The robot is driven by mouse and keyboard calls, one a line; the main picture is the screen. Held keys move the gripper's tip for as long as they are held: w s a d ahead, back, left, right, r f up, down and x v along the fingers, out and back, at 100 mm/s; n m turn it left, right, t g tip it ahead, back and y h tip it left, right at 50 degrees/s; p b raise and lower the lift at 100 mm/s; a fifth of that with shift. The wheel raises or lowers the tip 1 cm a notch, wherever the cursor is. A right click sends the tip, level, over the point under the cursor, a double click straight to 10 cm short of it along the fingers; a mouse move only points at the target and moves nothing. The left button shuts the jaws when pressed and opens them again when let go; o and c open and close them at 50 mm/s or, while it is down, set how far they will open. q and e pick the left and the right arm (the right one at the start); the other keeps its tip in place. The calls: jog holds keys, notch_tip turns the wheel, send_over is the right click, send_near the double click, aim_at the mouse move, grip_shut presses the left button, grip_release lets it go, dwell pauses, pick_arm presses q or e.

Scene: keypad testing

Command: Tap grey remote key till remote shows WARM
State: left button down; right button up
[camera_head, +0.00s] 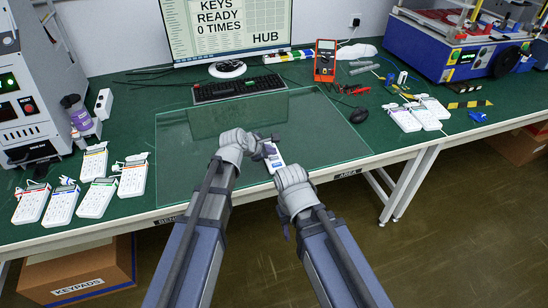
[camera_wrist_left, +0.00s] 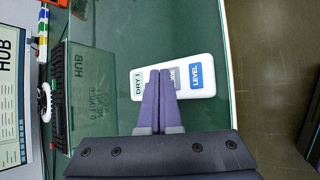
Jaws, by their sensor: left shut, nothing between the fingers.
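The white remote (camera_wrist_left: 206,60) lies on the glass mat and also shows in the head view (camera_head: 279,167). Its small display (camera_wrist_left: 138,86) reads "DRY 1". A grey key (camera_wrist_left: 172,75), its lettering partly covered, sits in the middle, and a blue LEVEL key (camera_wrist_left: 195,76) is at the right end. My left gripper (camera_wrist_left: 160,73) is shut and empty, its purple fingertips over the remote between display and grey key; whether they touch is unclear. It shows in the head view (camera_head: 266,149) at the remote's far end. My right gripper (camera_head: 290,180) is near the remote's front end, fingers hidden.
A monitor (camera_head: 228,28) reads "KEYS READY 0 TIMES HUB", with a keyboard (camera_head: 238,88) before it. White keypads (camera_head: 97,198) lie at left, more (camera_head: 420,113) at right. A multimeter (camera_head: 325,60) and a mouse (camera_head: 359,115) stand behind. The glass mat (camera_head: 185,160) is otherwise clear.

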aim_at(271, 160)
pick_arm(q)
jog(key=shift+r, duration=0.1)
notch_tip(271, 160, up, 5)
jog(key=p, duration=0.5)
dwell(0.7)
